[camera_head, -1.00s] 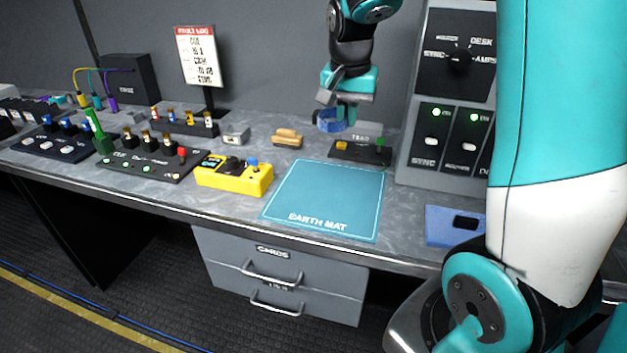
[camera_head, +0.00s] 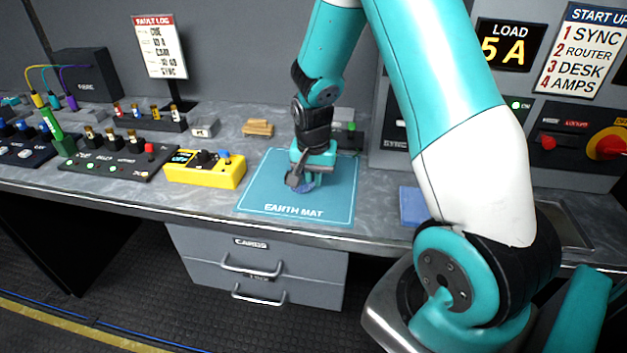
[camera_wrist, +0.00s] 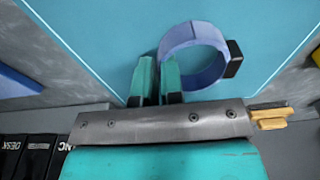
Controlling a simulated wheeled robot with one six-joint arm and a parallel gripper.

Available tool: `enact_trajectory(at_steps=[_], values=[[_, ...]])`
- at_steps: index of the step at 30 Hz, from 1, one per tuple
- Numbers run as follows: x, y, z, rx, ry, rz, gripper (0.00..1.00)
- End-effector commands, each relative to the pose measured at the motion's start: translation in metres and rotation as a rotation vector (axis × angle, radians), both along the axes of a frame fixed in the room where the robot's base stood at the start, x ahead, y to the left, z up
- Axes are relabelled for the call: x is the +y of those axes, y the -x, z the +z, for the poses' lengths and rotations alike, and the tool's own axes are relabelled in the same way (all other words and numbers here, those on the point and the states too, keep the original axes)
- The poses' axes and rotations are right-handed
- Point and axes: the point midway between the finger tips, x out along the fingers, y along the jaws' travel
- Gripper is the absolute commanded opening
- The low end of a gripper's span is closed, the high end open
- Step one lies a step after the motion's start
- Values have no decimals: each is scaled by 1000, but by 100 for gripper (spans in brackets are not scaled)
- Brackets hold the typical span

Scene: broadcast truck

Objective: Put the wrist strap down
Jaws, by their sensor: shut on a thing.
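The wrist strap is a blue ring-shaped band (camera_wrist: 194,52) with a small black block on its side in the wrist view. My gripper (camera_wrist: 157,80) is shut on the band's edge, with its two teal fingers close together. In the head view my gripper (camera_head: 303,187) is low over the teal earth mat (camera_head: 285,196), and the strap (camera_head: 306,187) shows as a small blue patch partly hidden by it. I cannot tell for sure whether the strap touches the mat.
A yellow meter (camera_head: 205,172) stands left of the mat. A wooden block (camera_head: 257,128) and a small grey box (camera_head: 204,127) are behind it. A blue pad (camera_head: 412,206) lies to the right, partly behind my arm. The mat's left and front areas are clear.

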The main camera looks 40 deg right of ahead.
Motion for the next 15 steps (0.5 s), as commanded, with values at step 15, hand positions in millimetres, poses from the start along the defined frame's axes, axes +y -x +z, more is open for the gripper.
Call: enact_trajectory(at_steps=[15], values=[[0,0,-16,-1,0,-1,12]])
